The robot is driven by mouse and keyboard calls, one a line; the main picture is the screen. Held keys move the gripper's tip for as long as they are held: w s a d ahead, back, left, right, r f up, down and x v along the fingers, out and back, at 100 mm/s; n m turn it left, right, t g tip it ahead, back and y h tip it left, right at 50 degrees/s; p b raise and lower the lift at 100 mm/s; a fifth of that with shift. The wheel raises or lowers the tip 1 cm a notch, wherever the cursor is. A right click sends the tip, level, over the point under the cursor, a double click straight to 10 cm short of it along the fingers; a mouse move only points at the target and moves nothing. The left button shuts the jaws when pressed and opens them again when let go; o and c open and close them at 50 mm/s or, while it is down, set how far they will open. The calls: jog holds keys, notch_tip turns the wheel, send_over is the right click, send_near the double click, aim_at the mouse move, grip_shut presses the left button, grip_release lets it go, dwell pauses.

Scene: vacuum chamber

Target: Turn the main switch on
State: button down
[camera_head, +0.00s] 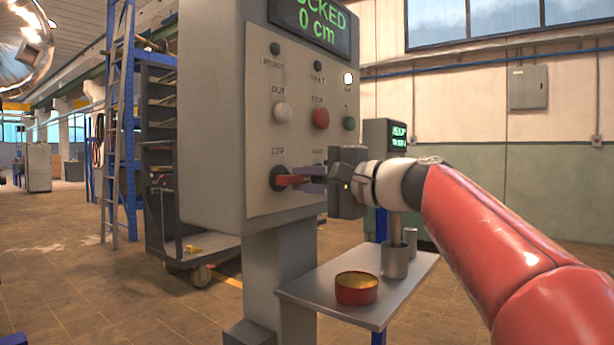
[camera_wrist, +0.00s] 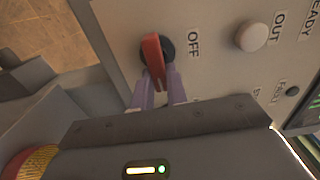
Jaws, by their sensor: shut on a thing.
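The main switch is a red rotary handle on a dark round base (camera_head: 279,178), low on the left of the grey control panel (camera_head: 262,220). It also shows in the wrist view as a red handle (camera_wrist: 153,55) beside the printed word OFF. My gripper (camera_head: 308,181) reaches in from the right, and its purple fingers are shut on the red handle's end. In the wrist view the fingers (camera_wrist: 160,88) stand on both sides of the handle. The label above the switch is too blurred to read in the head view.
White (camera_head: 282,112), red (camera_head: 320,118) and green (camera_head: 349,123) buttons sit above the switch. A small shelf (camera_head: 400,290) below my arm holds a red tin (camera_head: 356,289) and a grey cup (camera_head: 394,263). A wheeled rack stands behind.

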dwell(0.5)
jog(key=c, duration=1.4)
grip_release()
jog(key=b+v, duration=0.1)
jog(key=v, duration=0.6)
jog(key=shift+s+d, duration=0.25)
jog(key=shift+d, duration=0.1)
jog(key=shift+f, duration=0.1)
